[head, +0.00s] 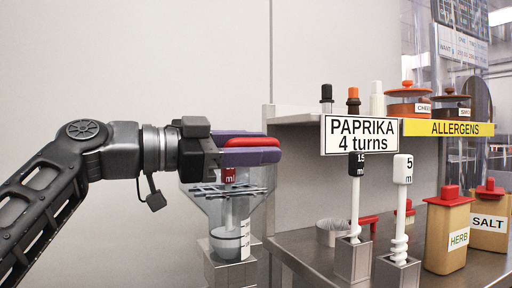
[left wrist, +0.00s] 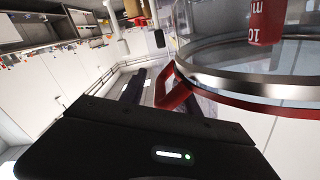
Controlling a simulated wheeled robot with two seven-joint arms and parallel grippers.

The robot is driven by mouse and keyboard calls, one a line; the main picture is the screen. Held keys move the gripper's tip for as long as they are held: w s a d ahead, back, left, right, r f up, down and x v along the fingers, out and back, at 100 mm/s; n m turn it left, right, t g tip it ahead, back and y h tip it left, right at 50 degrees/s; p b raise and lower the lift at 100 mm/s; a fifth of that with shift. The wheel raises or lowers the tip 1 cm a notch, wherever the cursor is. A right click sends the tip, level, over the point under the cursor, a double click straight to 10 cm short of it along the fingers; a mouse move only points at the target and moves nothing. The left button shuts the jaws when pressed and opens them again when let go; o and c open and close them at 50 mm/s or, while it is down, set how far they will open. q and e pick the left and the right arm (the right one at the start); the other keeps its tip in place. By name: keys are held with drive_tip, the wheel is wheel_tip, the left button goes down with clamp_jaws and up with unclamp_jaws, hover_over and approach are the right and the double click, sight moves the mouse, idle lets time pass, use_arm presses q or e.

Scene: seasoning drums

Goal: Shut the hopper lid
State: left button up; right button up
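The clear hopper (head: 213,208) stands left of the counter, with a metal grate (head: 230,190) across its upper part. A red-topped measuring scoop (head: 229,175) shows in it, and also in the left wrist view (left wrist: 266,22). My left gripper (head: 252,147) is level above the hopper, its purple fingers apart, with a red part showing between them. In the left wrist view, a clear round piece with a metal and red rim (left wrist: 250,90), apparently the lid, is at right. Its red handle (left wrist: 180,92) is beside the fingers. Contact is unclear. My right gripper is not in view.
On the counter to the right stand scoops in metal holders (head: 352,258), a herb box (head: 447,235) and a salt box (head: 488,218). A shelf behind carries a paprika sign (head: 360,136) and an allergens sign (head: 448,128). The wall side above the hopper is clear.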

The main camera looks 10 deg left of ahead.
use_arm(q)
drive_tip(key=v, duration=0.8)
drive_tip(key=shift+d+f, duration=0.1)
idle(0.3)
